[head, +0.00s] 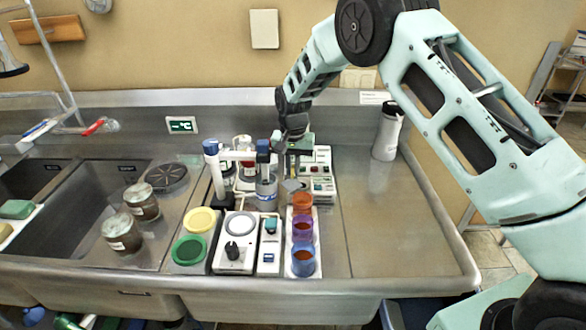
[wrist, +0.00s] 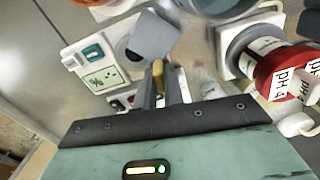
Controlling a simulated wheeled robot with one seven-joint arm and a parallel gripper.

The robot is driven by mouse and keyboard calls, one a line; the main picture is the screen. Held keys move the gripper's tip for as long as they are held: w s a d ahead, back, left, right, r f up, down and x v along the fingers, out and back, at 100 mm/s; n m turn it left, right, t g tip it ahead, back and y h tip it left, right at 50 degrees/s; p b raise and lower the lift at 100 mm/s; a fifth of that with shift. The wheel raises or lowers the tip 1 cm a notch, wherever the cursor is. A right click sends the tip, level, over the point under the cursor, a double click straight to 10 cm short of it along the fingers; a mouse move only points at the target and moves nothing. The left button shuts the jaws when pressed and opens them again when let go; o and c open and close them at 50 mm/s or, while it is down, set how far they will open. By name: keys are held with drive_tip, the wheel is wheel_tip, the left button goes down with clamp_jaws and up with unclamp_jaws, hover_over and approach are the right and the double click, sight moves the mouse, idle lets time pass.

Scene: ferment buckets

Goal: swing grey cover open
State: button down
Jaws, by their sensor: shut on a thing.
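The grey cover (wrist: 153,38) is a flat, square-cornered plate on a white panel unit in the wrist view. In the head view the cover (head: 292,185) shows small, just below my gripper (head: 291,167). My gripper (wrist: 161,82) is shut on a small tan handle (wrist: 157,70) that stands at the cover's near edge. The cover looks tilted relative to the panel, but its exact angle and its hinge cannot be told. The arm and gripper hide part of the unit in the head view.
A red-capped bottle (wrist: 283,75) is close on the right. Orange, purple and blue cups (head: 302,229) stand in front. The right counter (head: 400,230) is mostly clear, with a white bottle (head: 387,135) behind.

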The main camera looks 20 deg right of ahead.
sight(293, 166)
idle(0.5)
drive_tip(key=c, duration=1.5)
unclamp_jaws()
drive_tip(key=shift+r, duration=0.1)
wheel_tip(293, 166, up, 17)
drive_tip(key=b, duration=0.3)
drive_tip(key=shift+r+b, duration=0.15)
drive_tip(key=shift+b, duration=0.2)
